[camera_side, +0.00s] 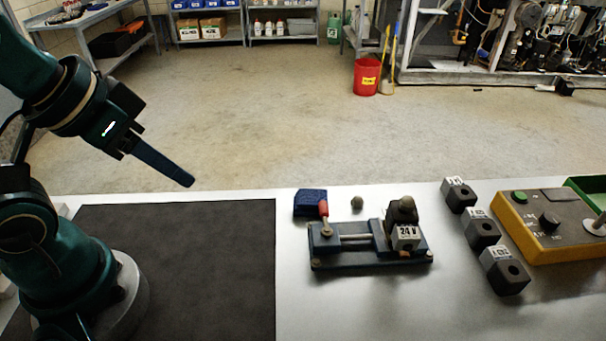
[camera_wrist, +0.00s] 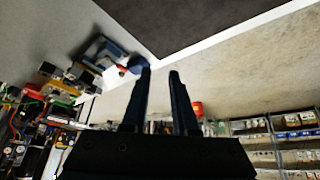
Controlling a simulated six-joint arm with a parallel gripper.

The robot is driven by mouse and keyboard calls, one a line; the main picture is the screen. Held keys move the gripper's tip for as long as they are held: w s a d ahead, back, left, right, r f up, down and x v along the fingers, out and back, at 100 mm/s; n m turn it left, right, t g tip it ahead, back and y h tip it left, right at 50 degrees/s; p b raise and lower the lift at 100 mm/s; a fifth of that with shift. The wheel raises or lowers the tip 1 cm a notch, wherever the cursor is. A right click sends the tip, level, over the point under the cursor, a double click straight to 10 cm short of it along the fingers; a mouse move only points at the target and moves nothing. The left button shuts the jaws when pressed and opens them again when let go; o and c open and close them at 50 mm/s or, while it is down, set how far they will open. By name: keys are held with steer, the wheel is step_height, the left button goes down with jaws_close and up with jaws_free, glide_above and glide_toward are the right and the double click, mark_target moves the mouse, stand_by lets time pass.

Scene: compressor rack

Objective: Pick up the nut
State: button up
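A small, rounded, grey-green piece (camera_side: 357,203), which looks like the nut, sits on the bench behind the blue vise-like fixture (camera_side: 340,259). The fixture has a red-tipped lever and holds a block labelled "24 V" (camera_side: 407,236). A similar rounded cap (camera_side: 407,202) sits on top of that block. My gripper (camera_side: 188,181) is high above the dark mat, left of the fixture and well away from it. In the wrist view its two fingers (camera_wrist: 160,74) stand apart with nothing between them. I cannot make out the small piece in the wrist view.
A dark blue pad (camera_side: 309,202) lies behind the lever. Several black labelled blocks (camera_side: 483,232) stand in a row to the right, beside a yellow control box (camera_side: 551,228). A dark mat (camera_side: 190,262) covers the left of the bench. The front middle is clear.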

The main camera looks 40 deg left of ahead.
steer(key=o, duration=0.5)
steer(key=shift+s+d+f, duration=0.1)
steer(key=shift+d+f, duration=0.05)
steer(key=shift+f, duration=0.2)
steer(key=shift+m, duration=0.3)
steer(key=shift+r, duration=0.1)
steer(key=shift+r, duration=0.1)
